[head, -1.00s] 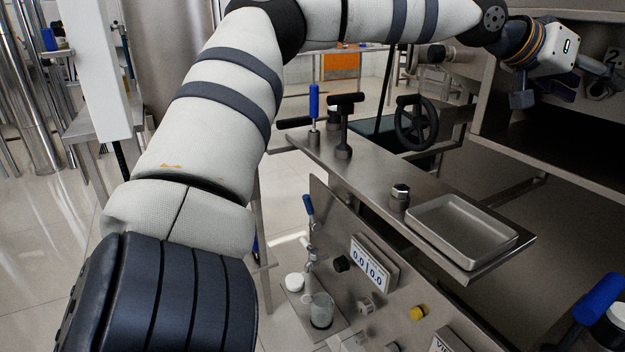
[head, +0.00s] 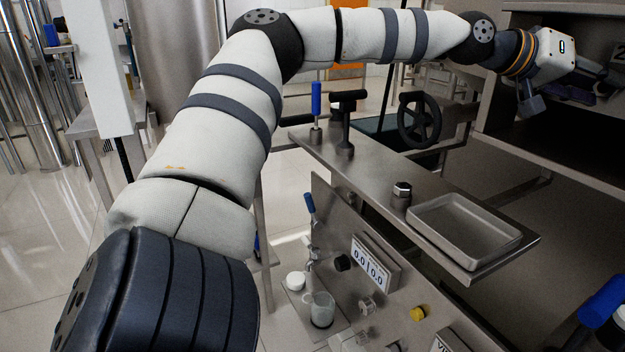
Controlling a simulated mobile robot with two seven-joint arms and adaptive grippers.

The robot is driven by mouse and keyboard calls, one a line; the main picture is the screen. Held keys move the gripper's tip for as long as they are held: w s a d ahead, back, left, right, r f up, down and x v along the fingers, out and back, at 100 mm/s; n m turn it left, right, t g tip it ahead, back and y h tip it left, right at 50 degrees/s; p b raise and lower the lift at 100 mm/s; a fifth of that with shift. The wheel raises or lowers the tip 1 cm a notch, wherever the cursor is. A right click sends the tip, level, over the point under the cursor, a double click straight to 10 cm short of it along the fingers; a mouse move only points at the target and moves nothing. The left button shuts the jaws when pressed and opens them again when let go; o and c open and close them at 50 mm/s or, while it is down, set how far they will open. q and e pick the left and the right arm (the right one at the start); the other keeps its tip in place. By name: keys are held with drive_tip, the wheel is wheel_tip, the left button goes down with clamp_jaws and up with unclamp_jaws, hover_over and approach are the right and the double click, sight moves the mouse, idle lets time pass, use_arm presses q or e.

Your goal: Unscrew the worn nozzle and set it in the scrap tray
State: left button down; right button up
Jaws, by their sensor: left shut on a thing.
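My left arm reaches across the top to the right, and its gripper (head: 604,78) is at the right edge, by the opening of a steel housing. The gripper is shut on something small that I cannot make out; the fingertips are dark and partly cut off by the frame. I cannot pick out the worn nozzle. A shallow grey metal tray (head: 420,213), seemingly the scrap tray, sits empty on the end of the steel shelf, below and left of the gripper. My right gripper is not in view.
A hex-topped metal piece (head: 401,197) stands on the steel shelf (head: 375,175) beside the tray. A blue-handled tool (head: 316,100), a black T-handled tool (head: 346,120) and a black handwheel (head: 419,122) stand farther back. A panel with a display (head: 370,266) is below.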

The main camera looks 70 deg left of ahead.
use_arm(q)
drive_tip(key=shift+d+f, duration=0.1)
drive_tip(key=shift+f, duration=0.2)
drive_tip(key=shift+w+f+n+t+h+b, duration=0.1)
drive_tip(key=shift+f+n+t+h+b, duration=0.25)
drive_tip(key=shift+n+h+b, duration=0.45)
drive_tip(key=shift+r+n, duration=0.15)
drive_tip(key=shift+n, duration=0.15)
drive_tip(key=shift+r, duration=0.2)
drive_tip(key=shift+f, duration=0.3)
drive_tip(key=shift+f+n+t+h+b, duration=0.35)
drive_tip(key=shift+n+t+b, duration=0.2)
drive_tip(key=shift+n+b, duration=0.55)
drive_tip(key=shift+r, duration=0.15)
drive_tip(key=shift+s+r+n, duration=0.2)
drive_tip(key=shift+r+n, duration=0.05)
drive_tip(key=shift+n, duration=0.05)
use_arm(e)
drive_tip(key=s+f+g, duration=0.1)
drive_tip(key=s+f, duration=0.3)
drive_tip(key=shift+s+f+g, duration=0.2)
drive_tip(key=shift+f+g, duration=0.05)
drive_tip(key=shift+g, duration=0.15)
